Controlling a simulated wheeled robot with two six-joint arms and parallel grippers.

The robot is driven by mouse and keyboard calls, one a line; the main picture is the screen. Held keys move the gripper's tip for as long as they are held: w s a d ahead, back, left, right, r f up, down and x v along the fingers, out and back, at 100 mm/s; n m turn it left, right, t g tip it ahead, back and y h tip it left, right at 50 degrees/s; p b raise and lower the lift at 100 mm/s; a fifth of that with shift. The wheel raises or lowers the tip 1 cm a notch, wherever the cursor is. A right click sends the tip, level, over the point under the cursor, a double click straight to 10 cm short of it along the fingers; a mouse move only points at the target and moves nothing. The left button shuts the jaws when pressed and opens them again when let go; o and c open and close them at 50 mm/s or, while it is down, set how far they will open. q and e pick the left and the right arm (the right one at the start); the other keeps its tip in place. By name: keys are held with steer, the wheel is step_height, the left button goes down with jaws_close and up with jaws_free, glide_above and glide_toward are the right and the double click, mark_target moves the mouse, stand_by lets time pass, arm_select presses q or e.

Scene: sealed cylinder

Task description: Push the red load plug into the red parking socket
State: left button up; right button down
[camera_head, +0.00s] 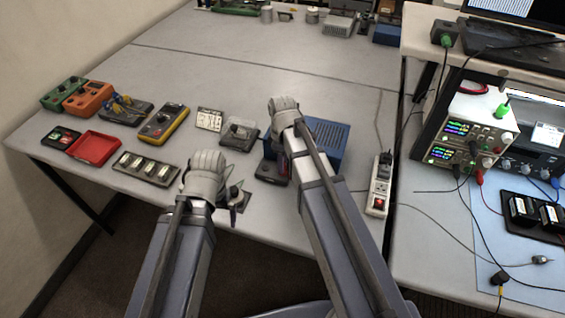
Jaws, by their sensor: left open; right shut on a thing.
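My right gripper (282,156) is mostly hidden behind its own wrist and forearm. It is shut on a small red thing, which looks like the red load plug (284,166); only a sliver of it shows. A low dark block (270,174) sits on the table just below it. It may hold the red parking socket, but no socket opening shows, and I cannot tell whether the plug touches it. My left gripper (235,194) is open, low over the table, left of the right one, with dark and greenish parts around its fingers.
A blue box (328,138) stands close behind the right arm. A power strip (380,186) lies to the right. A grey device (239,133), yellow multimeter (164,123), red tray (94,147) and terminal block (146,168) lie to the left.

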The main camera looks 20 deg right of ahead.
steer(key=shift+f, duration=0.15)
steer(key=c, duration=0.6)
jaws_free()
step_height(320, 180, up, 8)
steer(key=p, duration=0.7)
steer(key=shift+p, duration=0.3)
steer(key=shift+f, duration=0.1)
steer(key=shift+s+a+f, duration=0.1)
steer(key=shift+s, duration=0.05)
steer(key=s+a+f+m+b, duration=0.2)
steer(key=s+a+m, duration=0.1)
steer(key=s+a, duration=0.2)
steer(key=s+a+f+m+h+b, duration=0.1)
steer(key=s+a+f+m+b, duration=0.1)
steer(key=s, duration=0.7)
steer(key=a+m+b, duration=0.1)
steer(key=a+m, duration=0.1)
steer(key=a, duration=0.1)
steer(key=shift+f, duration=0.4)
